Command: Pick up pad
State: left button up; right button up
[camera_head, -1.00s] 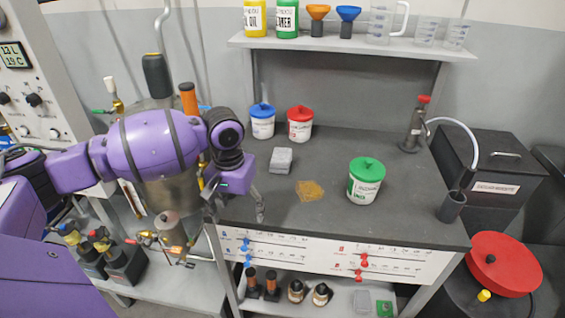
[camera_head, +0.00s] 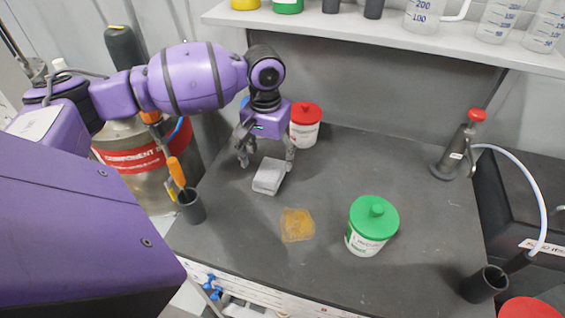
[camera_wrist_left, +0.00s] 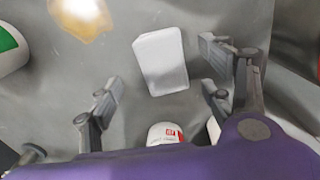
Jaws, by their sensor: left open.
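The pad (camera_head: 270,176) is a light grey block lying on the dark bench top. In the left wrist view the pad (camera_wrist_left: 161,61) lies between and just beyond the fingertips. My left gripper (camera_head: 265,155) is open and empty, behind and above the pad, its fingers pointing down on either side of it. Both fingers also show apart in the left wrist view (camera_wrist_left: 162,80). I cannot tell the exact gap between fingertips and bench. My right gripper is not in view.
A yellow-brown spill (camera_head: 297,225) lies in front of the pad. A green-lidded tub (camera_head: 371,226) stands to its right, and a red-lidded tub (camera_head: 304,125) stands behind. A dark cup with an orange-handled tool (camera_head: 190,205) is at the left edge. A shelf (camera_head: 380,35) overhangs the back.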

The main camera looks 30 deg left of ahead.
aim_at(267, 174)
pick_arm(q)
jog(key=shift+s+f, duration=0.2)
jog(key=shift+f, duration=0.45)
jog(key=shift+s+f, duration=0.2)
jog(key=shift+f, duration=0.65)
jog(key=f, duration=0.4)
jog(key=shift+w+a+f, duration=0.15)
jog(key=shift+a+f, duration=0.05)
jog(key=shift+f, duration=0.1)
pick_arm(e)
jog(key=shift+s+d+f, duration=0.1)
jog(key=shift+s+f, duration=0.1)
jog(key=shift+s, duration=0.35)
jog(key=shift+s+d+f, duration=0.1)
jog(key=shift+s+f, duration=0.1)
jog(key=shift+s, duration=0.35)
pick_arm(q)
jog(key=shift+c, duration=0.5)
jog(key=shift+r, duration=0.1)
jog(key=c, duration=1)
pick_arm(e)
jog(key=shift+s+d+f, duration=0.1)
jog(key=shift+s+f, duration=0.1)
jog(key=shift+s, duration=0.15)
